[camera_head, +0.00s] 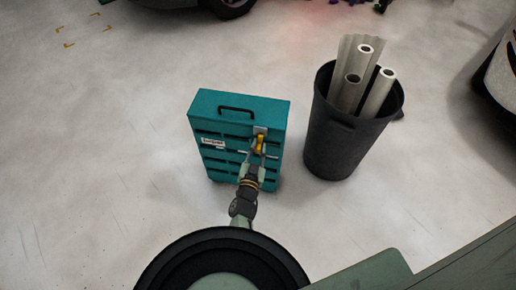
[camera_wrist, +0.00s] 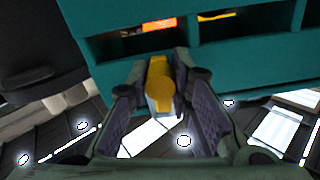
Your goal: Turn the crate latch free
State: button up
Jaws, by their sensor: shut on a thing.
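A teal crate (camera_head: 238,108) with a black top handle stands upright on the pale floor, and its slotted front faces me. In the wrist view the crate (camera_wrist: 110,20) fills the top. The yellow latch (camera_head: 260,143) sits high on the right part of the crate's front. In the wrist view the latch (camera_wrist: 159,88) is between the fingertips. My gripper (camera_wrist: 160,75) is shut on the latch, one finger on each side. It also shows in the head view (camera_head: 258,150), where my arm hides part of the crate's front.
A black bin (camera_head: 345,140) holding several pale rolls (camera_head: 376,95) stands close to the right of the crate. In the wrist view a dark rounded shape (camera_wrist: 40,55) is at the left. The floor left of the crate is clear. A dark wheel (camera_head: 230,6) is at the back.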

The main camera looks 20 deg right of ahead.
grip_shut()
jog(key=shift+m, duration=0.3)
jog(key=m, duration=0.4)
jog(key=m+b, duration=0.1)
jog(key=m, duration=0.3)
jog(key=shift+m, duration=0.4)
jog(key=m+b, duration=0.1)
jog(key=m, duration=0.3)
jog(key=shift+m+b, duration=0.55)
jog(key=shift+m, duration=1.95)
jog(key=shift+d, duration=0.1)
